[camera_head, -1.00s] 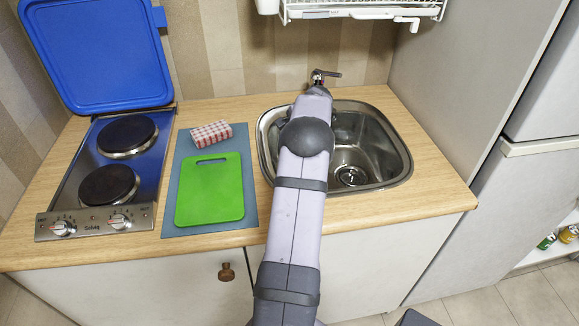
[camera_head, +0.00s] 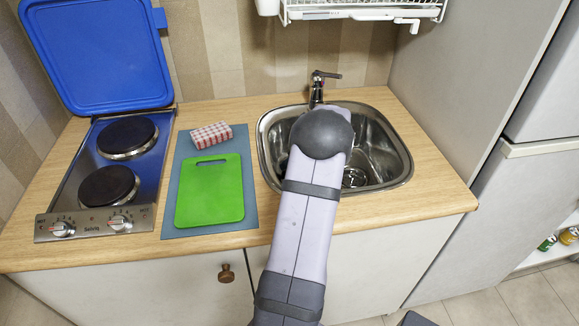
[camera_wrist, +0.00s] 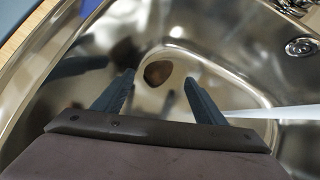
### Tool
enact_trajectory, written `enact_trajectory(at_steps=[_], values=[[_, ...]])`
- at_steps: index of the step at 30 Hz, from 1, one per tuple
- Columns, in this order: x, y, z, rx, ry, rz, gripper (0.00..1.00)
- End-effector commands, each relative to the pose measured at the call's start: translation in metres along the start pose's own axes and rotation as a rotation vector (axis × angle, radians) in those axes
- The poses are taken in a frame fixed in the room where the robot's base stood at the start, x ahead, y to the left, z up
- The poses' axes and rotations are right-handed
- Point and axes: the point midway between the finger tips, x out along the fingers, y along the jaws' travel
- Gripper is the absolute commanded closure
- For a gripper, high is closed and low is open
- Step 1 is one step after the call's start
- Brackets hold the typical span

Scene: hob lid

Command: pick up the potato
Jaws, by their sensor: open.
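The potato (camera_wrist: 158,73) is a small brown lump on the floor of the steel sink, seen in the wrist view beyond and between my fingertips. A darker brownish patch to its left looks like a reflection in the steel. My gripper (camera_wrist: 160,82) is open and empty, with its two blue-grey fingers apart, pointing down into the sink (camera_wrist: 225,55). The gap between fingertips and potato is hard to judge. In the head view my arm covers part of the sink (camera_head: 398,165), and the potato and my gripper are hidden there.
The tap (camera_head: 317,88) stands at the sink's back edge. To the left lie a green cutting board (camera_head: 210,190), a red-checked sponge or cloth (camera_head: 211,135) and a two-plate hob (camera_head: 107,170) with its blue lid (camera_head: 100,50) raised. A dish rack (camera_head: 360,10) hangs above.

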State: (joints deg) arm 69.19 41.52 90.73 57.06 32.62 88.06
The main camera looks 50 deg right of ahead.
Motion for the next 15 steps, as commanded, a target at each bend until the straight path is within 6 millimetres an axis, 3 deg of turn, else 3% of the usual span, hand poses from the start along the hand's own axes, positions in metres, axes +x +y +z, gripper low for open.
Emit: enact_trajectory(at_steps=[8, 15], values=[[0.010, 0.000, 0.000, -0.003, 0.001, 0.000, 0.35], [0.036, 0.003, -0.003, -0.003, 0.002, 0.002, 0.35]])
